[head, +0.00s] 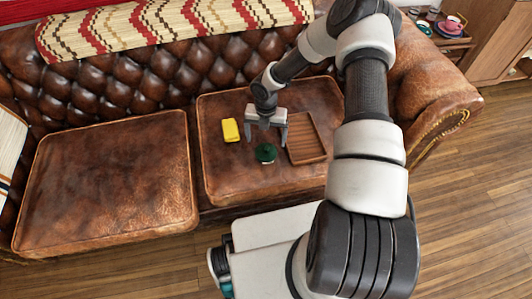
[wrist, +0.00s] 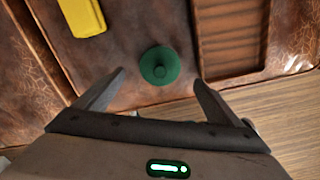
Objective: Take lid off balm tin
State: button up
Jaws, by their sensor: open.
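The balm tin (head: 265,153) is a small round dark green object on the right seat cushion of the brown leather sofa. In the wrist view the green lid (wrist: 160,65) shows from above, with a small round knob at its middle. The tin's body is hidden under the lid in that view. My gripper (head: 267,138) is open and empty above the cushion, just behind the tin in the head view. In the wrist view the tin lies beyond the fingertips, roughly centred between them, with no finger touching it.
A yellow block-like item (head: 231,130) lies left of the tin. A brown slatted wooden tray (head: 306,138) lies to its right and looks empty. The left cushion (head: 110,185) is bare. A side table with cups (head: 448,28) stands at the back right.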

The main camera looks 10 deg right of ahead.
aim_at(266, 147)
jog(key=shift+f+b, duration=0.9)
jog(key=shift+f, duration=2.25)
jog(key=shift+c, duration=0.5)
jog(key=c, duration=0.9)
notch_tip(266, 147, up, 8)
jog(key=shift+r+p, duration=0.1)
jog(key=shift+p, duration=1.1)
jog(key=s+a+b, duration=0.1)
jog(key=a+b, duration=0.1)
jog(key=a, duration=1.2)
notch_tip(266, 147, down, 6)
jog(key=shift+r+b, duration=0.1)
jog(key=shift+b, duration=0.7)
jog(key=shift+f+b, duration=0.5)
jog(key=shift+f, duration=1.7)
